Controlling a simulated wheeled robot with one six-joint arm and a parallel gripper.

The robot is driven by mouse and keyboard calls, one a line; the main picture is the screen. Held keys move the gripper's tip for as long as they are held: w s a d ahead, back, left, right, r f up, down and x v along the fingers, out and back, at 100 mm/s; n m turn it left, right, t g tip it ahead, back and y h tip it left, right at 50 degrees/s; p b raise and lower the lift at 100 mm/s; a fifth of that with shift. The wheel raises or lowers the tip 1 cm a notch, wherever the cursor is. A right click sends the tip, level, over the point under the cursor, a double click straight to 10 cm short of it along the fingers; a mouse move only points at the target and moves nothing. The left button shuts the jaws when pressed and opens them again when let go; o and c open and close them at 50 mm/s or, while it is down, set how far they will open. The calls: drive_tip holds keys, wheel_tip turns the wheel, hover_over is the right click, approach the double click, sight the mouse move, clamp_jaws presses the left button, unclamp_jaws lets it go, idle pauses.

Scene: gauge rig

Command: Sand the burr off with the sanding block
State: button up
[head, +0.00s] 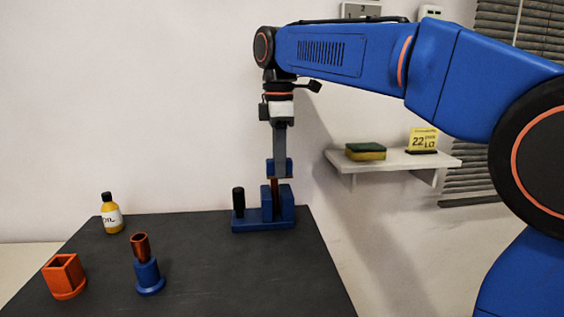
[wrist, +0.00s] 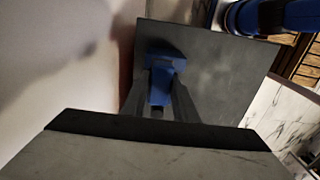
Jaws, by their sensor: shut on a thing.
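My gripper (head: 279,172) points straight down, shut on a blue block (head: 269,167), which I take to be the sanding block. The block also shows between the fingers in the wrist view (wrist: 160,88). A thin copper-brown upright part (head: 275,187) shows just below it, at the blue rig (head: 256,226) near the table's back right. I cannot tell whether block and brown part touch. The rig has a stepped right side and a black-topped post (head: 238,201) on its left. No burr can be made out at this size.
The dark table (head: 205,275) holds an oil bottle (head: 112,215), an orange square holder (head: 64,275) and a blue stand (head: 148,278) with a copper tube (head: 140,246). A wall shelf (head: 395,160) with a sponge (head: 365,151) is at right. The table's front right is clear.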

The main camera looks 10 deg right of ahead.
sight(288, 159)
drive_tip(key=shift+a+f, duration=0.15)
drive_tip(key=shift+a, duration=1.1)
drive_tip(key=shift+d, duration=0.2)
drive_tip(key=shift+d, duration=0.6)
drive_tip(key=shift+d, duration=0.1)
drive_tip(key=shift+d+r, duration=0.5)
drive_tip(key=shift+r, duration=0.35)
drive_tip(key=shift+d+r, duration=0.45)
drive_tip(key=shift+r, duration=0.45)
drive_tip(key=shift+d+r, duration=0.5)
drive_tip(key=shift+r, duration=0.35)
